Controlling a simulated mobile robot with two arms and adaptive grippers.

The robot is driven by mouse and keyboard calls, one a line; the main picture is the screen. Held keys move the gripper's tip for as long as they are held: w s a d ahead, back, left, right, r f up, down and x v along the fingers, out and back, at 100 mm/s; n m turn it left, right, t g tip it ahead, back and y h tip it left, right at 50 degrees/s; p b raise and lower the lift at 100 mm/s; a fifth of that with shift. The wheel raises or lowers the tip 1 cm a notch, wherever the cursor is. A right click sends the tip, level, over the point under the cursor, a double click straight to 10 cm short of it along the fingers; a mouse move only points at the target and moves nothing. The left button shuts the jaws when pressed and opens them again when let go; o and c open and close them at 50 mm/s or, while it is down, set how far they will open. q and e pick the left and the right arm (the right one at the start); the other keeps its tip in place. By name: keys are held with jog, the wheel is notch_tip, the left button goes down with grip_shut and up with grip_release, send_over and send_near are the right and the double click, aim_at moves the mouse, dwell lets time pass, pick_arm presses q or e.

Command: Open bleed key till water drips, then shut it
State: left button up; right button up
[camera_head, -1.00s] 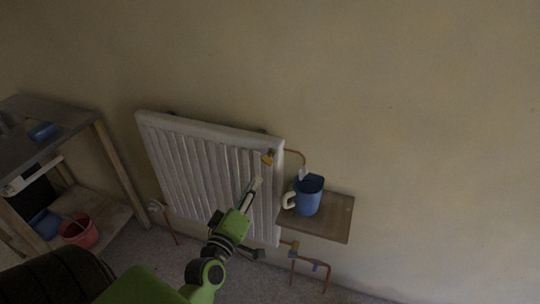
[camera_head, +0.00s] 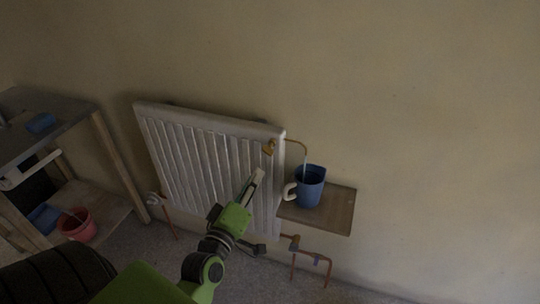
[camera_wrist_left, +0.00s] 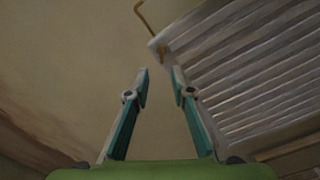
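The brass bleed key (camera_head: 269,147) sits at the upper right end of the white radiator (camera_head: 190,155). A thin copper tube (camera_head: 296,142) curves from that corner to above a blue jug (camera_head: 310,188). A thin pale streak, which looks like water, runs from the tube's end down to the jug. My left gripper (camera_head: 257,174) is in front of the radiator, below the key and apart from it. In the left wrist view its fingers (camera_wrist_left: 161,76) are open with nothing between them. The radiator corner and tube (camera_wrist_left: 145,17) show beyond them. My right gripper is not in view.
The jug stands on a small wooden wall shelf (camera_head: 335,211), its white handle toward the radiator. Copper pipes (camera_head: 312,257) run below. A workbench (camera_head: 75,125) stands at left, with a red bucket (camera_head: 77,225) on its lower shelf. The wall at right is bare.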

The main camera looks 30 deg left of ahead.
aim_at(268, 154)
pick_arm(q)
jog(key=p+x, duration=0.1)
jog(key=x, duration=1.2)
jog(key=shift+f, duration=0.2)
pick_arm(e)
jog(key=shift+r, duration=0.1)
pick_arm(q)
grip_shut()
